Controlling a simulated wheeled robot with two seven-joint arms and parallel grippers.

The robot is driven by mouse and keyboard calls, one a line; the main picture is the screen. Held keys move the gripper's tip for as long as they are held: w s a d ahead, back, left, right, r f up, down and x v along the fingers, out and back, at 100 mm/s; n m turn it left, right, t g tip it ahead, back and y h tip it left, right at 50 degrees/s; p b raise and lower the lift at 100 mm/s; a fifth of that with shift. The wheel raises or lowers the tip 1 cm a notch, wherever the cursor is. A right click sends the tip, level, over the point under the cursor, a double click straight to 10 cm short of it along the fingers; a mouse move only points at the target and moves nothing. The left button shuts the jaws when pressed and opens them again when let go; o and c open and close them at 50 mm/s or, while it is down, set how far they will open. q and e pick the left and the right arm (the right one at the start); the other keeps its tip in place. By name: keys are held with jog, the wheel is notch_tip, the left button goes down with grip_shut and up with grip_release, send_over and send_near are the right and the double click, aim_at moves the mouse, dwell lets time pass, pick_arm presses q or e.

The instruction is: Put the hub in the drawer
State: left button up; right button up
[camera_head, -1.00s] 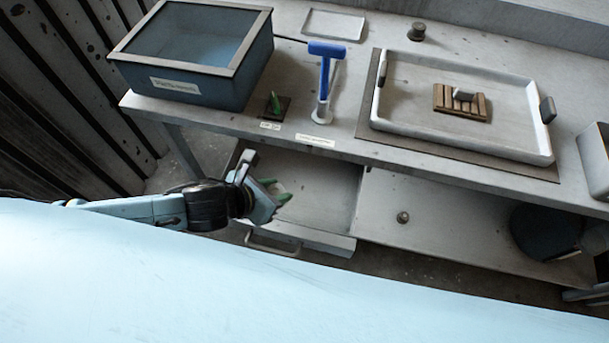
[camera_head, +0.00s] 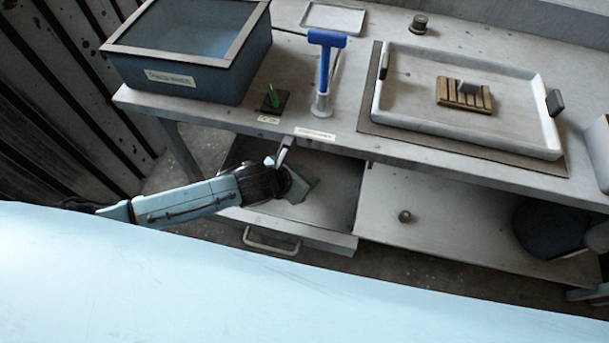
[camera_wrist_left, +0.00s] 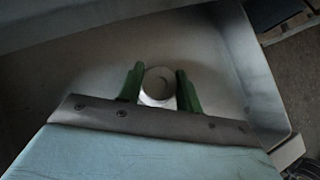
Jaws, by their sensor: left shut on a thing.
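The hub (camera_wrist_left: 159,84) is a small pale round piece with a ring-shaped top, seen in the left wrist view. My left gripper (camera_wrist_left: 160,88) has its two green fingers shut on the hub, one on each side. In the head view my left gripper (camera_head: 308,183) reaches over the open drawer (camera_head: 335,205) under the bench, and the hub is hidden there by the gripper. The drawer's pale floor lies below the hub; I cannot tell whether the hub touches it. My right gripper is not in view.
The bench top above the drawer carries a blue bin (camera_head: 190,60), a blue T-handled tool (camera_head: 325,70), a green peg on a dark base (camera_head: 273,100) and a white tray (camera_head: 400,110) with a wooden slatted piece (camera_head: 464,95). A small knob-like part (camera_head: 405,216) lies on the lower shelf.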

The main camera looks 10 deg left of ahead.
pick_arm(q)
jog(key=shift+f, duration=0.15)
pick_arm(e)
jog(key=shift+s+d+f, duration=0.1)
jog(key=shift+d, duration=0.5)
pick_arm(q)
jog(key=o, duration=1.1)
jog(key=shift+c, duration=0.2)
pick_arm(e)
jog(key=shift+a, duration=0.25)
pick_arm(q)
jog(key=shift+s+r, duration=0.1)
jog(key=shift+r, duration=0.15)
jog(key=p+v, duration=0.3)
jog(key=v, duration=0.8)
jog(key=shift+s+a+r, duration=0.2)
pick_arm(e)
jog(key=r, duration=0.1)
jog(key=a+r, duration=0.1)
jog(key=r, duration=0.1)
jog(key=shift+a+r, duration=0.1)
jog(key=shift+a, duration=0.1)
